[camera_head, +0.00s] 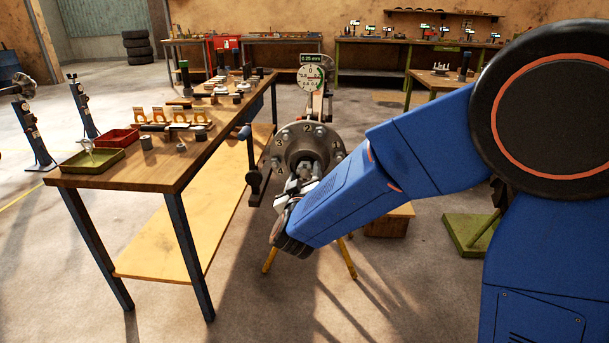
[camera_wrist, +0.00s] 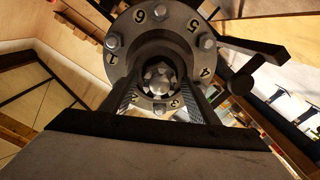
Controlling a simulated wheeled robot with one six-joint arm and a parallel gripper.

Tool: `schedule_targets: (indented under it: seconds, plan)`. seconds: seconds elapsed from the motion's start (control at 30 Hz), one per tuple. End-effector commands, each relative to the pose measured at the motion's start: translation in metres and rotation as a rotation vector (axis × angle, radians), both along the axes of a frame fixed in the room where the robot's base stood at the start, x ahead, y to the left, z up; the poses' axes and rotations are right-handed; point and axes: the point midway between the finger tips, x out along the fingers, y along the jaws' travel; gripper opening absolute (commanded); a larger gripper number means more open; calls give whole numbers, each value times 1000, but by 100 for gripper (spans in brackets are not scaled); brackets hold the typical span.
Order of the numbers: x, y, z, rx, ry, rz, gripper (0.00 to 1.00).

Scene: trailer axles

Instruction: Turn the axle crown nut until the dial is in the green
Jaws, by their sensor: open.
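The crown nut (camera_wrist: 158,76) is a pale metal castellated nut in the middle of the grey axle hub (camera_wrist: 160,15), whose flange has bolts and numbers. My gripper (camera_wrist: 161,88) is open, with one finger on each side of the nut; whether either touches it I cannot tell. In the head view the hub (camera_head: 318,134) faces me, and my gripper (camera_head: 303,177) is just in front of its centre, hiding most of the nut. The round white dial (camera_head: 310,78) stands above the hub under a small display reading about 0.25 mm. Its needle is too small to read.
A wooden workbench (camera_head: 162,168) stands left of the hub, with a red tray (camera_head: 116,139), a green tray (camera_head: 90,161) and several small parts. A dark lever (camera_head: 258,180) hangs left of the hub. Open floor lies in front.

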Motion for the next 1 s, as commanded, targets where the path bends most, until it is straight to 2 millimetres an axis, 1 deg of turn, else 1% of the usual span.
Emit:
schedule_targets:
  seconds: [0.17,0.4,0.7,0.9,1.0]
  plan:
    - [-24,2,0,-1,0,4,55]
    - [-69,4,0,1,0,4,55]
    - [-119,5,0,-1,0,4,55]
    - [-147,6,0,0,1,3,55]
    - [-157,6,0,0,1,3,55]
